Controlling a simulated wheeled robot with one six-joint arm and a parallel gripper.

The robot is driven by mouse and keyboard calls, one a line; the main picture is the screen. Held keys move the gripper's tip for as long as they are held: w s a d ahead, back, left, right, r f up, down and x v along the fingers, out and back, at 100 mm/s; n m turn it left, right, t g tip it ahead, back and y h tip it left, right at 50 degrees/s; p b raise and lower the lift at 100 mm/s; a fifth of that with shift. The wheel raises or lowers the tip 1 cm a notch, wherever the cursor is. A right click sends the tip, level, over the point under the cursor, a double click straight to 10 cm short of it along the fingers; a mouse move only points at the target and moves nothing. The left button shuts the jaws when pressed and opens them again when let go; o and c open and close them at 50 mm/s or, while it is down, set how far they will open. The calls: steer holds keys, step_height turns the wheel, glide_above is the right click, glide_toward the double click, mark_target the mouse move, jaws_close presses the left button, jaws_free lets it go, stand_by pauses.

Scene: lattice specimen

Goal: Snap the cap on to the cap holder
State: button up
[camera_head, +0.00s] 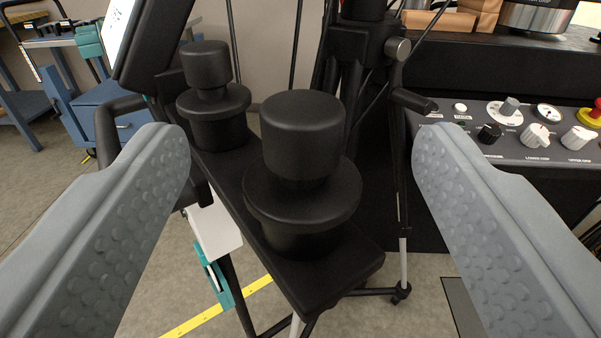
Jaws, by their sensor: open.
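My gripper (302,145) is open, with one grey dimpled finger at each side of the view and nothing held between them. A black knob-shaped cap (302,130) with a wide round flange stands upright between the fingers in the picture, apart from both. It sits on a short black round base on the near end of a narrow black shelf (330,278). A second, like black piece (208,75) stands upright behind it to the left, on the same shelf. I cannot tell from their looks which part is the cap holder.
A control panel (515,130) with knobs and a red button is at the right. A black stand (370,110) with rods rises behind the shelf. A screen (125,30) is at upper left. A blue cart (90,95) stands far left. Open floor lies below.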

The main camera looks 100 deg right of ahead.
mark_target(303, 170)
steer(key=shift+w+a, duration=0.2)
steer(key=shift+a, duration=0.8)
steer(key=shift+w+a, duration=0.15)
steer(key=shift+a, duration=0.8)
steer(key=shift+a, duration=0.1)
steer(key=w+a, duration=0.3)
steer(key=a, duration=1.4)
stand_by(1.0)
